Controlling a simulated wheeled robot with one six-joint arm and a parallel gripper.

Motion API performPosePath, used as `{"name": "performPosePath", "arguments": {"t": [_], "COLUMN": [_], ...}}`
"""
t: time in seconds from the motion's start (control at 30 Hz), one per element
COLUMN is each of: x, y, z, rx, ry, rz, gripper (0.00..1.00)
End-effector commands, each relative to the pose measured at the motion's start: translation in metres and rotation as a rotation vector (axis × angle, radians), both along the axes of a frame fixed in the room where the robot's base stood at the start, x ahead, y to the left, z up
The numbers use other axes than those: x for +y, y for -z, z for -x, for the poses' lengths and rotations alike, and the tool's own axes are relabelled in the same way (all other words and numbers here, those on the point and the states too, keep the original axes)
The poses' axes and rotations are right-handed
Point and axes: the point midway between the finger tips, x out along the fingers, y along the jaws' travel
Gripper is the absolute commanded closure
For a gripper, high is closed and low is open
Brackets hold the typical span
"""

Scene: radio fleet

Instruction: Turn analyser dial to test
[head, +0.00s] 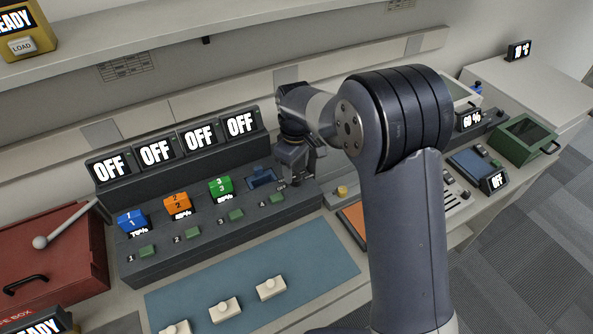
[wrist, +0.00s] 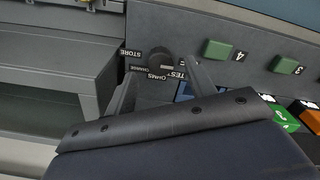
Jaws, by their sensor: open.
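The analyser dial (wrist: 160,60) is a small dark round knob in the wrist view, on a grey panel with the printed words STORE, CHARGE, OHMS and TEST around it. The words appear upside down. I cannot tell which word the knob points to. My gripper (wrist: 160,78) is open, with one finger to each side of the dial in the picture; I cannot tell whether either touches it. In the head view my gripper (head: 297,160) hangs over the right end of the grey charger rack (head: 150,268) and hides the dial.
The rack holds blue (head: 132,221), orange (head: 177,204) and green (head: 221,188) numbered blocks, with small green buttons in front. Several OFF displays (head: 198,138) stand behind. A blue mat (head: 300,255) with cream pieces lies in front. A red box (head: 50,265) stands at left.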

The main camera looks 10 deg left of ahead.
Motion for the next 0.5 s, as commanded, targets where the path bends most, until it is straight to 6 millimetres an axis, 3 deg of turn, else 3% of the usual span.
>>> {"name": "performPosePath", "arguments": {"t": [0.2,0.5], "x": [0.0,0.0], "y": [0.024,0.028], "z": [0.0,0.0], "rx": [0.001,0.0], "ry": [0.001,0.001], "rz": [0.0,0.0], "gripper": [0.48,0.48]}}
